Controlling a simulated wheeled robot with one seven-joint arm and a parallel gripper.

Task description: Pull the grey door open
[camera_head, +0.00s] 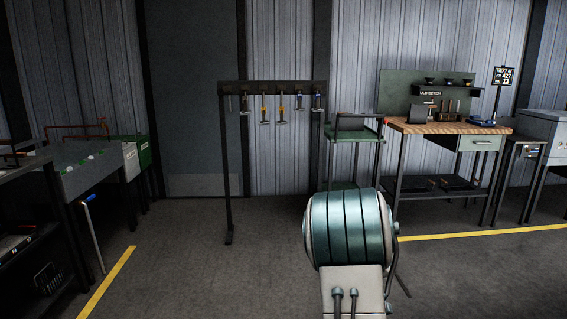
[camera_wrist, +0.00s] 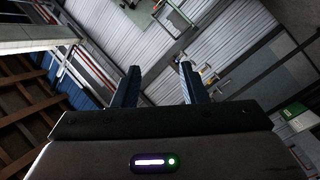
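The grey door (camera_head: 195,90) is a tall, flat dark panel in the corrugated wall, left of centre in the head view. It looks shut, and a paler plate runs across its bottom. I cannot make out a handle. A tool rack stands in front of its right edge. My gripper (camera_wrist: 158,88) shows in the wrist view with its two dark blue fingers apart and nothing between them. It is well away from the door, and the wrist view is tilted. The gripper is hidden in the head view, where only my arm shows.
The tool rack (camera_head: 273,87) with several hanging tools has a leg on the floor before the door. A green cart (camera_head: 354,135) and a wooden-topped bench (camera_head: 445,126) stand to the right. A grey unit (camera_head: 85,168) stands to the left.

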